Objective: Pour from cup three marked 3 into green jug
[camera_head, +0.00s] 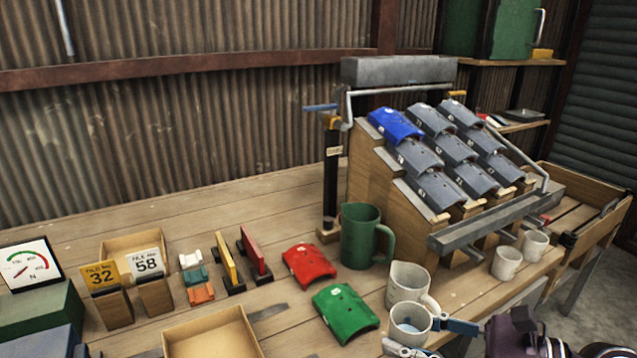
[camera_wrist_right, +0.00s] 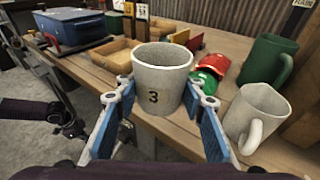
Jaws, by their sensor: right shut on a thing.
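The pale cup marked 3 (camera_wrist_right: 163,82) is between the blue-padded fingers of my right gripper (camera_wrist_right: 165,118), which is shut on it. In the head view the cup (camera_head: 408,322) is near the table's front edge, roughly upright, with my right gripper (camera_head: 432,338) around its near side. Its inside looks bluish; I cannot tell what it holds. The green jug (camera_head: 358,238) stands upright on the table, behind and left of the cup, its handle to the right. It also shows in the right wrist view (camera_wrist_right: 262,62). My left gripper (camera_wrist_right: 70,122) seems to show at the left there, its jaws unclear.
A pale spouted jug (camera_head: 407,283) stands between the cup and green jug. Red (camera_head: 308,265) and green (camera_head: 345,312) curved tiles lie left of them. A tile rack (camera_head: 375,180) rises behind. Two pale cups (camera_head: 507,263) (camera_head: 535,245) stand right, under the rack's metal gutter.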

